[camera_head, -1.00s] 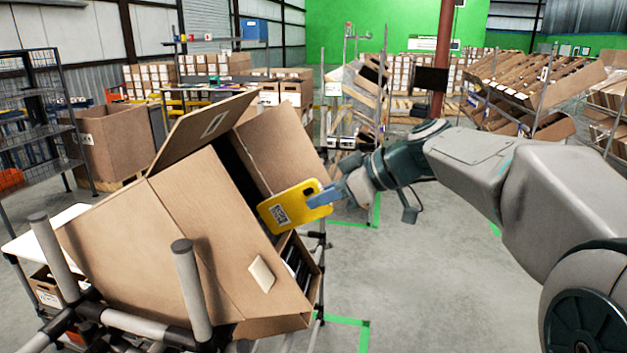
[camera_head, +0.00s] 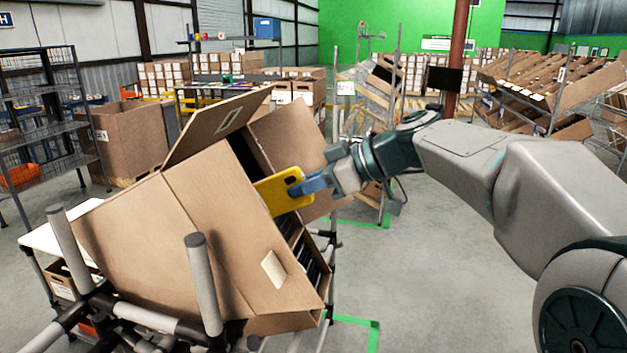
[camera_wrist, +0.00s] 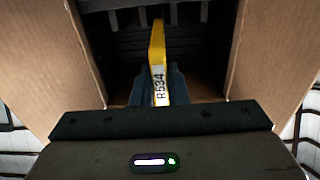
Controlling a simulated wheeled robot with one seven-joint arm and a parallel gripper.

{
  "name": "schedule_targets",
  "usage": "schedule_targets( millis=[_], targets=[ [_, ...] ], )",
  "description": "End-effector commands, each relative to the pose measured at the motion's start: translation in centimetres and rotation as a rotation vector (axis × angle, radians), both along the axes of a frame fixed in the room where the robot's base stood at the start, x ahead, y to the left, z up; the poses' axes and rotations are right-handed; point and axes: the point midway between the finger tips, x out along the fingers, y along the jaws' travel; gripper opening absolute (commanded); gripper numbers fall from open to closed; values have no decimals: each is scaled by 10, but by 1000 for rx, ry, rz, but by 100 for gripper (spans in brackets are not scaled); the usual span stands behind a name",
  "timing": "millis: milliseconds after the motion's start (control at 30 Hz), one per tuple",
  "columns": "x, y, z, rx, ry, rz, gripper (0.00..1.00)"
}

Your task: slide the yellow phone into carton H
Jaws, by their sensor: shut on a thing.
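The yellow phone (camera_head: 284,191) is held on edge by my gripper (camera_head: 310,183) at the open right side of a large tilted brown carton (camera_head: 190,225). Its left end is hidden behind the carton's near wall. In the wrist view the phone (camera_wrist: 157,48) stands upright between my gripper's fingers (camera_wrist: 158,88), with a white label reading R534. It points into the dark carton opening, between brown cardboard walls (camera_wrist: 45,60) on both sides. Dark slotted shapes (camera_wrist: 200,45) show deeper inside. No letter H is legible on this carton.
The carton rests on a rack of grey tubes (camera_head: 200,290) with black joints. Carton flaps (camera_head: 215,125) stand up around the opening. A wire shelf (camera_head: 40,140) stands at left. The floor (camera_head: 440,270) to the right is clear.

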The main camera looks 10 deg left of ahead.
Motion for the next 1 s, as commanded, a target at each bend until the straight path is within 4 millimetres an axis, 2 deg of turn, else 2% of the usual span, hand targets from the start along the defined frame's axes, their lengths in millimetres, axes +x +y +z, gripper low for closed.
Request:
schedule_targets(
  millis=[567,1000],
  targets=[
    [0,-3,-10,0,-1,0,0],
    [0,-3,-9,0,-1,0,0]
  ],
)
